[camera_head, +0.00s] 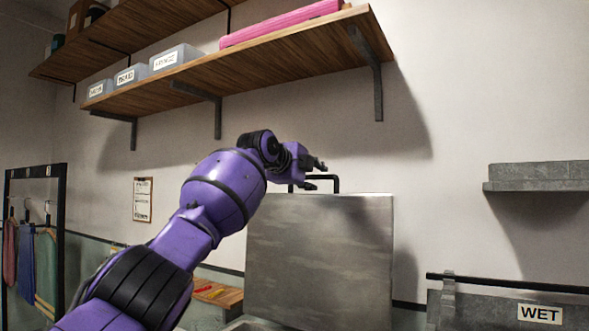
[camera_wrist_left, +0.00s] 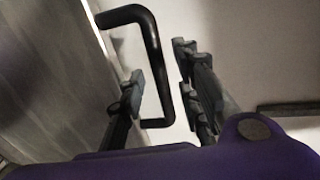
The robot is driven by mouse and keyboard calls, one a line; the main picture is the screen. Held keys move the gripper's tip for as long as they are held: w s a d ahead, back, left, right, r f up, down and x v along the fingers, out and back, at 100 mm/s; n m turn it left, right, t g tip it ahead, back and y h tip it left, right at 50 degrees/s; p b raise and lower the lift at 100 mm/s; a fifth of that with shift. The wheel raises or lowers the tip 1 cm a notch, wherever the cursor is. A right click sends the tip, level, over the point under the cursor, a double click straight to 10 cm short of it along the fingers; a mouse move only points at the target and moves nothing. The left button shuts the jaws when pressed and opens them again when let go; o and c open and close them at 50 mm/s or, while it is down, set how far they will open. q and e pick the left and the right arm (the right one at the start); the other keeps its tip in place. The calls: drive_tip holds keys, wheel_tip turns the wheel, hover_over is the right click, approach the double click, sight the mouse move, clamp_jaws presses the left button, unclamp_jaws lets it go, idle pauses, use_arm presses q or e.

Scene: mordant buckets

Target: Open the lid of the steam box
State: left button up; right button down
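The steam box lid (camera_head: 322,262) is a large grey metal panel. It stands upright in the head view, and its lower edge meets a pale rim at the bottom of the picture. A black bar handle (camera_head: 336,183) shows at its top edge. My left gripper (camera_head: 318,175) is beside the handle. In the left wrist view, the handle (camera_wrist_left: 152,50) passes between the two spread fingers of my left gripper (camera_wrist_left: 160,72), with gaps on both sides. The lid (camera_wrist_left: 55,75) fills the left of that view. Most of the box is hidden below. My right gripper is out of view.
A wooden shelf (camera_head: 290,62) with grey labelled bins and a pink roll hangs above my left arm. A grey ledge (camera_head: 540,178) is on the right wall. A basin marked WET (camera_head: 490,312) stands lower right. A rack (camera_head: 65,225) with hanging cloths is far left.

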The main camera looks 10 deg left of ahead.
use_arm(q)
drive_tip(key=v, duration=0.9)
idle(0.4)
